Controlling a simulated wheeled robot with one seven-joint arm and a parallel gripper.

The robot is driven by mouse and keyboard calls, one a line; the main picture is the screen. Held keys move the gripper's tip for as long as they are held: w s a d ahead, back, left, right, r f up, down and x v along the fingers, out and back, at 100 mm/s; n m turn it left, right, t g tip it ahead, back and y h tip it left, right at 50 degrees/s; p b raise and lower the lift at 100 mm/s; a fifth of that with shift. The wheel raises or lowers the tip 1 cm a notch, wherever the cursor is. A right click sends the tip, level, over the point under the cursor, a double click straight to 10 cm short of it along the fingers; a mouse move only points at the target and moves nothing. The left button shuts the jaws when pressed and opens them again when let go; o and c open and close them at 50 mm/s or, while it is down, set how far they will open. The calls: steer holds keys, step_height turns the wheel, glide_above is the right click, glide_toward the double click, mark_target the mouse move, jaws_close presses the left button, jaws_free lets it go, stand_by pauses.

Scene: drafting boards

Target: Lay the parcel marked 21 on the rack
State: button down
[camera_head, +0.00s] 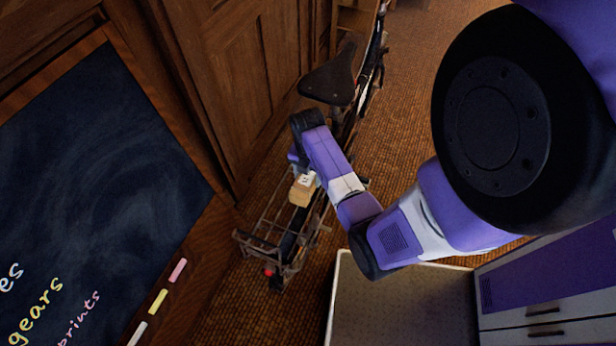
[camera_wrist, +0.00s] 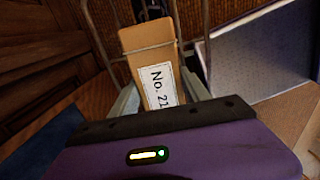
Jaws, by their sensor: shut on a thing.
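The parcel (camera_head: 302,192) is a small tan box with a white label; the label reads "No. 21" on the parcel in the wrist view (camera_wrist: 148,62). My gripper (camera_head: 303,178) is shut on it, with a finger on each long side in the wrist view (camera_wrist: 160,92). The rack (camera_head: 262,242) is the dark metal wire frame at the rear of a bicycle. The parcel is over or at the rack; I cannot tell whether it touches. A thin bar crosses the parcel's far part in the wrist view.
The bicycle saddle (camera_head: 330,80) stands close behind my gripper. A wooden panelled wall (camera_head: 235,70) and a chalkboard (camera_head: 90,170) are on the left. A pale-topped surface (camera_head: 400,300) is at the lower right. Open floor (camera_head: 420,110) lies right of the bicycle.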

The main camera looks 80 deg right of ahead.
mark_target(308, 176)
steer(key=shift+f, duration=0.25)
steer(key=shift+f, duration=0.1)
steer(key=c, duration=0.5)
jaws_free()
step_height(308, 176, up, 8)
steer(key=shift+f+p, duration=0.15)
steer(key=shift+p, duration=0.2)
